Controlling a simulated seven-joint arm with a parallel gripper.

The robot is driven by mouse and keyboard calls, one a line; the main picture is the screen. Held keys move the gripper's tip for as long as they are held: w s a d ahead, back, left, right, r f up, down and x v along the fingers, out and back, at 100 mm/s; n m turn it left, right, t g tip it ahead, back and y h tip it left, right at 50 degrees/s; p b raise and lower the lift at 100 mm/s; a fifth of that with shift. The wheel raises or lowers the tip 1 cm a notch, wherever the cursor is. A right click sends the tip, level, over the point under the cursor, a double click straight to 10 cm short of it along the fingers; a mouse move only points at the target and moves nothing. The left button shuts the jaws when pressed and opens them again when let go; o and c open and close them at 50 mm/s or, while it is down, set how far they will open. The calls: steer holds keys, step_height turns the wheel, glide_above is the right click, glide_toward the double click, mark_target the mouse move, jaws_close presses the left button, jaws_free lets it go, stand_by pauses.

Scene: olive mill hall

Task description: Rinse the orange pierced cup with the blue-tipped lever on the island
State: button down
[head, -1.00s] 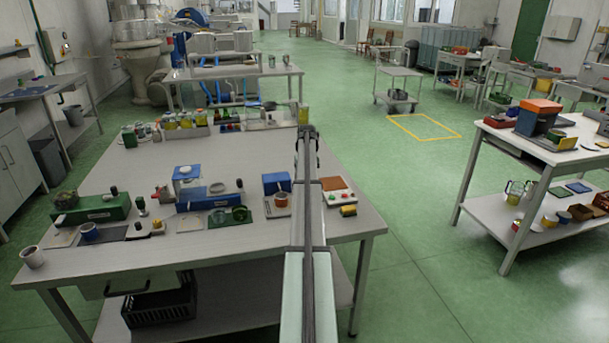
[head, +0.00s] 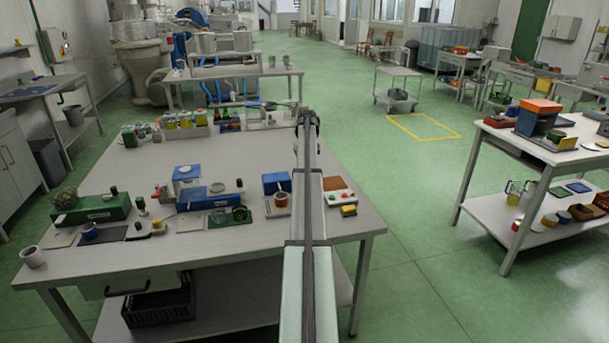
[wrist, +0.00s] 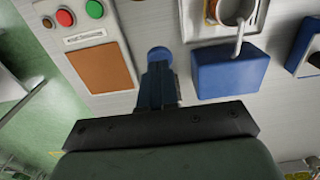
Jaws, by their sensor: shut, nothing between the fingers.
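In the wrist view my gripper (wrist: 159,72) is shut and empty, pointing down over the island (head: 120,262). A round blue knob (wrist: 159,55), which looks like the lever's tip, shows right at the fingertips; I cannot tell whether they touch. The knob lies between the button panel and a blue box (wrist: 230,73). Beside that box is a cup (wrist: 226,18) with a grey loop across it; the cup also shows in the head view (head: 282,201), orange-brown inside. Its holes are too small to make out. In the head view my arm hides the gripper and knob.
A panel with red and green buttons and a brown plate (wrist: 100,68) stands close to the gripper. A yellow sponge-like block (head: 348,211) lies near the island's right edge. Blue and green devices (head: 208,197) stand to the left. The island's middle (head: 230,152) is mostly clear.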

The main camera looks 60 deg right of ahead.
steer(key=shift+r, duration=0.1)
stand_by(0.3)
steer(key=shift+r, duration=2.4)
